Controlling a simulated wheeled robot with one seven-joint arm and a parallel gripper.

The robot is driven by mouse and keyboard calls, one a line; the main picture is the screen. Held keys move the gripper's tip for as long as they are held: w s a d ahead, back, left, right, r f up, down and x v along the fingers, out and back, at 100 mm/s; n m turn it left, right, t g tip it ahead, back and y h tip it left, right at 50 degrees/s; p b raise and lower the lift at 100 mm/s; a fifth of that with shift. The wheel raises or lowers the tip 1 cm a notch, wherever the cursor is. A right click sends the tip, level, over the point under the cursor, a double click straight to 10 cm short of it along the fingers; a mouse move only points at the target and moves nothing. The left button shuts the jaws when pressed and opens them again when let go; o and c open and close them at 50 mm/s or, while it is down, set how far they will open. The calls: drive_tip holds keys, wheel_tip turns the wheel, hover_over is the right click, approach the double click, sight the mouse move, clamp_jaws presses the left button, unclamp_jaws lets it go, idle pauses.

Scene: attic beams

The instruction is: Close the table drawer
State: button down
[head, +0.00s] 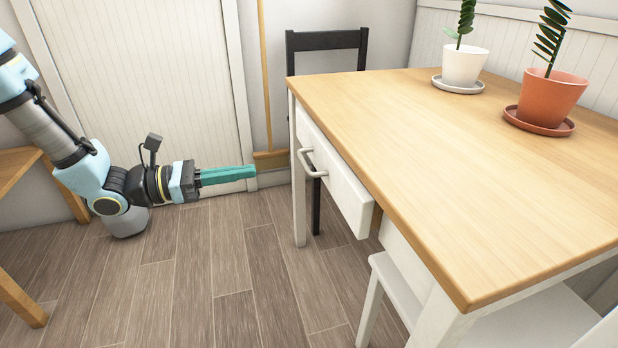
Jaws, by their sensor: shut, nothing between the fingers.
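The table (450,130) has a light wooden top and white legs, and fills the right of the head view. Its white drawer (336,176) is on the left side and stands out a little from the table frame. A pale bar handle (311,165) is on the drawer front. My gripper (252,172), with teal fingers, is shut and empty. It is left of the drawer in the picture, pointing right towards the handle. A gap shows between the fingertips and the handle in the picture; the exact distance is hard to tell.
A black chair (327,40) stands behind the table, and a white chair (391,290) is by its near side. A white pot (465,64) and a terracotta pot (552,100) hold plants on the tabletop. The wooden floor (215,270) left of the table is clear.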

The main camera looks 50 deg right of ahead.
sight(326, 157)
drive_tip(key=x, duration=0.6)
drive_tip(key=b+x, duration=0.1)
drive_tip(key=x, duration=0.5)
drive_tip(key=shift+s+d+r, duration=0.2)
drive_tip(key=shift+d, duration=0.2)
drive_tip(key=shift+s+d, duration=0.3)
drive_tip(key=shift+d, duration=0.15)
drive_tip(key=x, duration=0.4)
drive_tip(key=shift+r, duration=0.2)
drive_tip(key=shift+d, duration=0.1)
